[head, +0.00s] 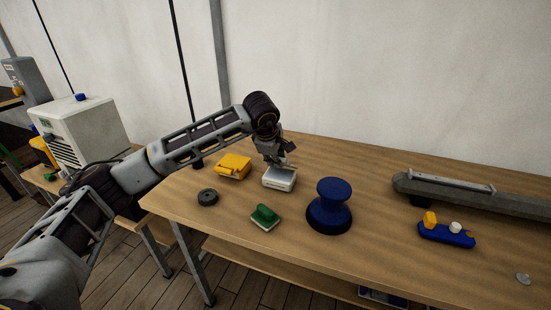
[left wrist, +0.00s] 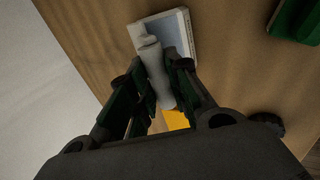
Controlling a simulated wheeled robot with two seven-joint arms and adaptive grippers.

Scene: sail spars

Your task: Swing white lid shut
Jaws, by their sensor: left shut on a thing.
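A small white box with a white lid (head: 279,180) sits on the wooden table, left of the blue spool. It also shows in the left wrist view, where the lid (left wrist: 153,62) stands up edge-on between the fingers and the open box (left wrist: 187,30) lies beyond it. My left gripper (head: 284,164) points down at the box and is shut on the lid; its fingers hide part of the lid in the left wrist view. The exact angle of the lid is hard to tell. My right gripper is in neither view.
A yellow box (head: 233,167), a black ring (head: 207,197), a green block (head: 265,215) and a blue spool (head: 330,207) stand close around the white box. A grey spar (head: 480,198) and a blue holder (head: 446,235) lie at right.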

